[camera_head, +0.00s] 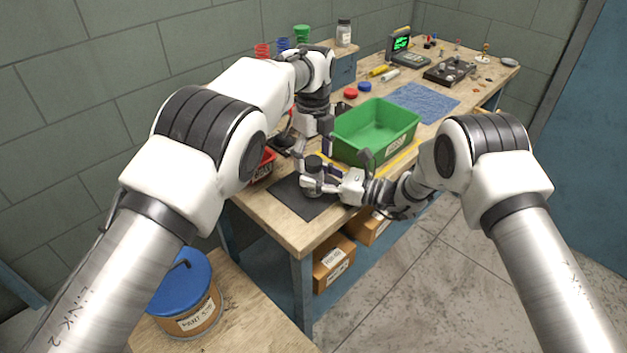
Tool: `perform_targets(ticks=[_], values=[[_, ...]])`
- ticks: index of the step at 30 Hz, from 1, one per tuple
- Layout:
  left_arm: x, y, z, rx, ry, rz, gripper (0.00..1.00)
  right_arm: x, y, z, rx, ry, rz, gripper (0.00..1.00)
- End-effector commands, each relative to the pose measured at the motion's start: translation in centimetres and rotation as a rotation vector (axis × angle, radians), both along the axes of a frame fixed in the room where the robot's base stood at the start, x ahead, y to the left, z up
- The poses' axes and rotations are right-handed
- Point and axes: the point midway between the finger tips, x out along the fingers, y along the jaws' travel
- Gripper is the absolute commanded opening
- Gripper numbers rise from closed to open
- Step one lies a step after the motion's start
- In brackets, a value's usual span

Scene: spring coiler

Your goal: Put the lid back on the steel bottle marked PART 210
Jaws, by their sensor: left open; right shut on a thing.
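A small steel bottle (311,187) stands on the black mat (289,199) near the table's front corner. Its label is too small to read. A dark round piece, which looks like the lid (313,162), is at its top; I cannot tell whether it is seated or just above. My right gripper (318,183) comes from the right and is shut on the bottle. My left gripper (313,148) points down from above, open, its fingertips around or just above the dark piece. The fingers partly hide the bottle's top.
A green bin (375,128) stands just behind the grippers, and a red bin (263,166) is at their left. A blue cloth (424,101), red and blue caps and a tester (404,50) lie farther back. A tub with a blue lid (181,281) stands at lower left.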

Motion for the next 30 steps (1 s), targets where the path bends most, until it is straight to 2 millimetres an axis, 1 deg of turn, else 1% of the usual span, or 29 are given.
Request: perform_targets(ticks=[6, 9, 11, 15, 21, 22, 23, 24, 30], values=[[0.0, 0.0, 3.8, -0.001, -0.003, 0.000, 0.71, 0.0, 0.0, -0.2, -0.002, 0.002, 0.000, 0.00], [0.0, 0.0, 5.5, -0.002, -0.003, -0.001, 0.71, 0.0, 0.0, -0.2, -0.002, 0.002, 0.000, 0.00], [0.0, 0.0, 6.2, -0.002, -0.003, 0.000, 0.71, 0.0, 0.0, -0.2, -0.002, 0.002, 0.000, 0.00], [0.0, 0.0, 6.9, 0.000, 0.000, 0.000, 0.71, 0.0, 0.0, -0.2, -0.002, 0.002, 0.000, 0.00], [0.0, 0.0, 6.9, 0.000, 0.000, 0.000, 0.71, 0.0, 0.0, -0.2, -0.002, 0.002, 0.000, 0.00], [-0.1, 0.0, 6.9, 0.000, 0.000, 0.000, 0.71, -0.1, 0.0, -0.2, -0.002, 0.002, 0.000, 0.60], [-0.1, 0.0, 6.9, 0.000, 0.000, 0.000, 0.71, 0.0, 0.0, -0.1, -0.001, 0.002, 0.000, 0.70], [-0.1, 0.0, 6.9, 0.000, 0.000, 0.000, 0.71, 0.0, 0.0, -0.1, -0.001, 0.002, 0.000, 0.78], [-0.1, 0.0, 6.9, 0.000, 0.000, 0.000, 0.71, 0.0, 0.0, -0.1, -0.001, 0.000, 0.000, 0.78]])
